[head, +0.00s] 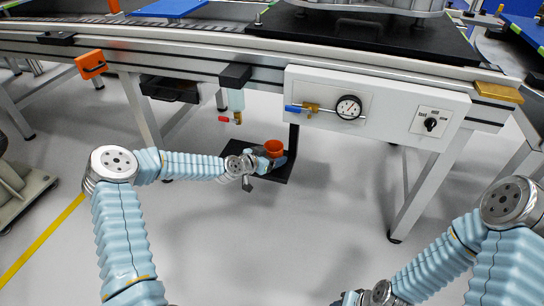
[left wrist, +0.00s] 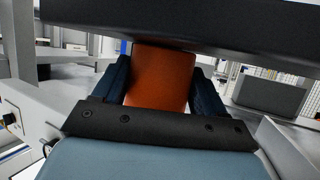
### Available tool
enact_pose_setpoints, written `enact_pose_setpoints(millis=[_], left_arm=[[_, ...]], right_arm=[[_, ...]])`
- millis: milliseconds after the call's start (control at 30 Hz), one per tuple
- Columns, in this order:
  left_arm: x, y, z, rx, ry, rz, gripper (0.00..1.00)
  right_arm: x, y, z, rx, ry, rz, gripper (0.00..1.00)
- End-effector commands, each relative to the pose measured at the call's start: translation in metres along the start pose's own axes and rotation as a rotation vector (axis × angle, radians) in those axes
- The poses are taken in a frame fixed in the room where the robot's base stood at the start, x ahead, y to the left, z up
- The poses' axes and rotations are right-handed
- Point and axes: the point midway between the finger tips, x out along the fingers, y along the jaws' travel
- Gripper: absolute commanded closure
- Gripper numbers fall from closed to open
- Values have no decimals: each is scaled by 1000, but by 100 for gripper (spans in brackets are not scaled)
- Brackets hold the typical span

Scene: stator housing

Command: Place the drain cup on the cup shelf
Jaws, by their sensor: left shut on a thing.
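The drain cup is a small orange cup (head: 274,148), with its open top facing up in the head view. My left gripper (head: 268,157) is shut on it. In the left wrist view the cup (left wrist: 160,80) sits between the two dark fingers of the left gripper (left wrist: 160,88). The cup shelf is a flat black plate (head: 272,173) low under the bench, on a black post. The cup appears over this plate in the head view; I cannot tell whether it touches it. My right gripper (head: 350,299) is partly cut off at the bottom edge.
A clear filter bowl (head: 236,100) with a red-handled drain valve (head: 225,120) hangs above the cup area. A white panel (head: 380,105) with a gauge and knob is to the right. A wide black slab (left wrist: 180,20) crosses the top of the left wrist view. The floor in front is clear.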

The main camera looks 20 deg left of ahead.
Motion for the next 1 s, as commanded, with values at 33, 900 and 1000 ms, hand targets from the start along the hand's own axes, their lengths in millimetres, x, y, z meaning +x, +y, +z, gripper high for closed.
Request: enact_pose_setpoints(millis=[33,900,1000], left_arm=[[1,0,3,1,0,0,61],[-65,-1,0,2,-2,-3,3],[-87,-1,0,1,-1,-3,3]], right_arm=[[3,2,0,1,1,1,57],[2,2,0,1,1,1,57],[2,2,0,1,1,1,57]])
